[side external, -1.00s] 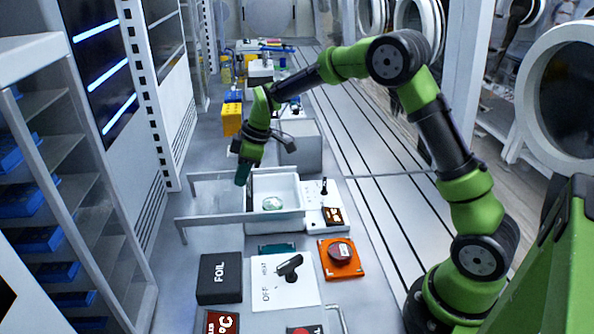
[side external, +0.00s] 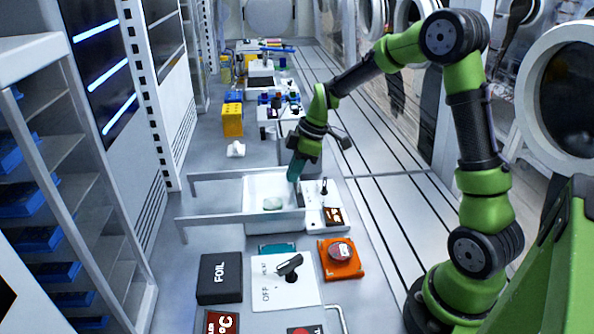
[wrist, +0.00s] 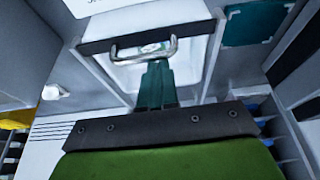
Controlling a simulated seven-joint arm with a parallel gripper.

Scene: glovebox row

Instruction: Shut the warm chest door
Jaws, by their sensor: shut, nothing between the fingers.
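The warm chest (side external: 252,222) is a white open box in the middle of the side view. Its inside is exposed, with a pale green item (side external: 272,203) lying in it. In the wrist view, a light panel with a bar handle (wrist: 143,48), apparently the door, sits at one side of the opening. The opening is uncovered. My gripper (side external: 295,180) is shut and empty, pointing down at the chest's right side. In the wrist view its teal fingers (wrist: 155,85) end close to the handle. I cannot tell whether they touch it.
Grey rails (side external: 235,217) extend left from the chest. A white unit with a black knob (side external: 324,188) stands at its right. In front are a black FOIL box (side external: 220,278), a white switch panel (side external: 282,290) and an orange tray (side external: 340,260). A grey block stands behind the gripper.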

